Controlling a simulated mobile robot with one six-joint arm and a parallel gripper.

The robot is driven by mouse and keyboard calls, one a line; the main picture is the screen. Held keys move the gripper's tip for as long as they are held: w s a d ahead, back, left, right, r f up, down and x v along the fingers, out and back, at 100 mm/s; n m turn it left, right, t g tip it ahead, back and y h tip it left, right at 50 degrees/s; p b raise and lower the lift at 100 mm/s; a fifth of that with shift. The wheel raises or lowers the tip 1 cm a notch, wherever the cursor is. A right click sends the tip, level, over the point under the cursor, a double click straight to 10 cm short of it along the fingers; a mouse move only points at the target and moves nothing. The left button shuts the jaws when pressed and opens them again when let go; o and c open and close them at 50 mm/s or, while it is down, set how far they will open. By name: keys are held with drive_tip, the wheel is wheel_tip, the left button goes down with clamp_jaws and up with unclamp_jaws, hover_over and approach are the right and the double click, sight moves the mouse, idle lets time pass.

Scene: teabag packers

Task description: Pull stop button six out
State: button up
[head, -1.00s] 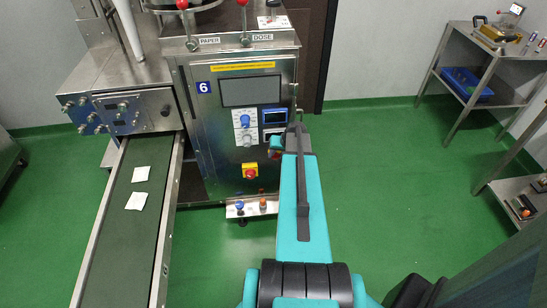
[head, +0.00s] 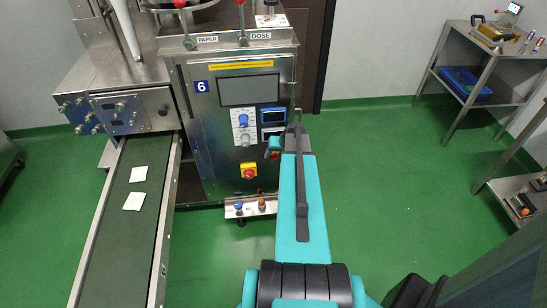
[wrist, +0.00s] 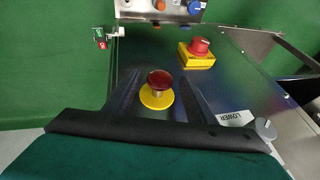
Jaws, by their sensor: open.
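The machine front with a blue "6" sign (head: 202,86) stands ahead. In the wrist view a dark red mushroom button on a round yellow disc (wrist: 158,86) stands between my gripper's dark fingers (wrist: 153,78). The fingers look apart from it on both sides. A second red button on a square yellow box (wrist: 197,48) is further off to the right; in the head view this box (head: 249,171) is left of my gripper (head: 282,142). In the head view my gripper mostly hides the disc-mounted button. I cannot read a number on either button.
A screen (head: 249,91) and dials (head: 243,121) sit above the buttons. A small shelf (head: 250,209) with a blue and an orange knob juts out below. The conveyor (head: 118,240) lies left with two white teabags. A "LOWER" label (wrist: 237,118) is near my gripper.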

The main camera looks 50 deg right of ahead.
drive_tip(key=d+v, duration=0.1)
drive_tip(key=v, duration=1.2)
drive_tip(key=shift+a+r+b, duration=0.3)
drive_tip(key=shift+a+b, duration=0.15)
